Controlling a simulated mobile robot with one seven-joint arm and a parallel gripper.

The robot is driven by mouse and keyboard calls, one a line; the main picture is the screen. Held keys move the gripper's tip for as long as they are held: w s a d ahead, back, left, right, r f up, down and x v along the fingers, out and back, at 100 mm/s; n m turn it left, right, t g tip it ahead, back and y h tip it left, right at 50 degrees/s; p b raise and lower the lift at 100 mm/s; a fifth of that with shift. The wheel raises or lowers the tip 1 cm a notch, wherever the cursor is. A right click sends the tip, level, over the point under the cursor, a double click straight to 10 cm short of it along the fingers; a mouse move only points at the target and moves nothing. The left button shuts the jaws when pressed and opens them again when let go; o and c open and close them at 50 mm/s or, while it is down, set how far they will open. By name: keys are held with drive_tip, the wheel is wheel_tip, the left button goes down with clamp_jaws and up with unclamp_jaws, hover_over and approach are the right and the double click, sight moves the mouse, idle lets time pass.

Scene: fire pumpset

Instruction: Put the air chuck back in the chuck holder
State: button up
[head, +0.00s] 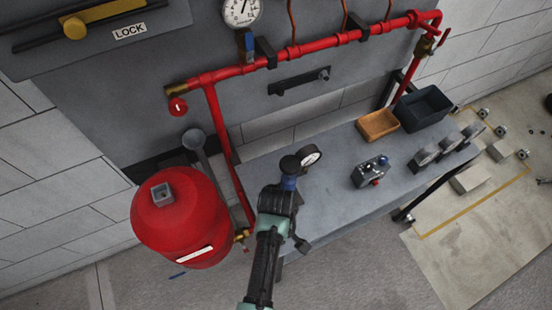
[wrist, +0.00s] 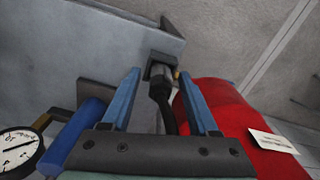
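My gripper (wrist: 160,72) points down by the left end of the bench, its two blue fingers spread. In the wrist view a black air chuck (wrist: 160,95) stands between the fingers, with gaps visible on both sides of its body. Its far end meets a dark square piece (wrist: 148,71), apparently the chuck holder, close to the fingertips. I cannot tell how deep the chuck sits in it, or whether a fingertip touches. In the head view my gripper (head: 277,200) and arm hide the chuck.
A red tank (head: 182,220) stands left of my gripper, close to the right finger in the wrist view. A gauge (head: 311,156) and blue cylinder (wrist: 85,132) are beside the gripper. The bench (head: 335,185) carries an orange tray (head: 379,125) and dark bin (head: 423,108). Red pipes run behind.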

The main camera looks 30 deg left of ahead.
wheel_tip(320, 180, up, 12)
drive_tip(key=shift+r, duration=0.2)
idle(0.4)
drive_tip(key=w+r+m+t+y, duration=0.2)
drive_tip(key=w+r+m+t, duration=0.2)
drive_tip(key=w+r+t, duration=0.95)
drive_tip(key=w+d+r+m+t, duration=0.1)
drive_tip(key=w+d+r+m, duration=0.15)
drive_tip(key=r, duration=0.85)
drive_tip(key=w+d+r+m, duration=0.1)
drive_tip(key=w+r, duration=0.3)
drive_tip(key=r, duration=0.7)
drive_tip(key=s+d+r+m+t, duration=0.1)
drive_tip(key=d+r+t, duration=0.15)
drive_tip(key=r, duration=0.55)
drive_tip(key=s+d+r+m+t, duration=0.2)
drive_tip(key=r+t, duration=0.2)
drive_tip(key=r, duration=0.4)
drive_tip(key=s+d+r+m+t+h, duration=0.2)
drive_tip(key=s+r+t, duration=0.4)
drive_tip(key=s+r, duration=0.5)
wheel_tip(320, 180, up, 4)
drive_tip(key=shift+s+d+r, duration=0.1)
drive_tip(key=shift+s+d, duration=0.15)
drive_tip(key=shift+d, duration=0.3)
